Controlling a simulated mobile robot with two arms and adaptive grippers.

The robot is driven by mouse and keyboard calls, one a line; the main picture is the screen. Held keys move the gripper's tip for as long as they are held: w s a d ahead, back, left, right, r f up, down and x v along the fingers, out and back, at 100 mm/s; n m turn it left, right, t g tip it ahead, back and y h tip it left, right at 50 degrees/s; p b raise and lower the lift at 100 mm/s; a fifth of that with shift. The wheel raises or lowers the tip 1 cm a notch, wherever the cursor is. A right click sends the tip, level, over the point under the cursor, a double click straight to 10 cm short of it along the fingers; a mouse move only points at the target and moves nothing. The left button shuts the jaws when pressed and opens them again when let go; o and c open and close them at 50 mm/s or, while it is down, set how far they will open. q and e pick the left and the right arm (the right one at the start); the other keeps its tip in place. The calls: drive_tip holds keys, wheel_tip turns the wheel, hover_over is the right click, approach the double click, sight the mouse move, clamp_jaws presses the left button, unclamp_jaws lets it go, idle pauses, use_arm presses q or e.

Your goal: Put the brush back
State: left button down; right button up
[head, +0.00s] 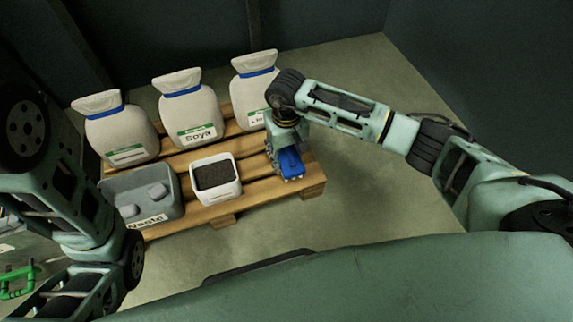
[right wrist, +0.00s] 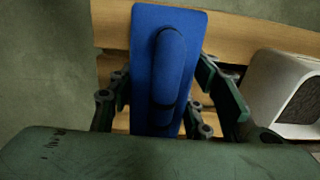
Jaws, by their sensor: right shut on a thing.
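The blue brush (head: 290,164) is at the right end of the wooden pallet (head: 222,211), beside the white bin. It also shows in the right wrist view (right wrist: 172,60), its long raised handle facing the camera. My right gripper (head: 280,155) is over the brush and shut on it, with fingers on both sides of the brush in the right wrist view (right wrist: 165,95). I cannot tell whether the brush touches the pallet slats. My left arm shows at the left edge of the head view, but its gripper fingers are not visible.
A white bin of dark grains (head: 215,180) and a grey waste bin (head: 142,193) stand on the pallet's front. Three white sacks, one marked Soya (head: 188,107), stand along its back. Open floor (head: 370,170) lies to the right.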

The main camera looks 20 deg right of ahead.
sight(286, 162)
wheel_tip(286, 162, down, 4)
drive_tip(key=b, duration=0.2)
drive_tip(key=shift+r+b, duration=0.2)
drive_tip(key=shift+b, duration=0.1)
drive_tip(key=shift+f, duration=0.3)
drive_tip(key=shift+r, duration=0.15)
drive_tip(key=o, duration=1)
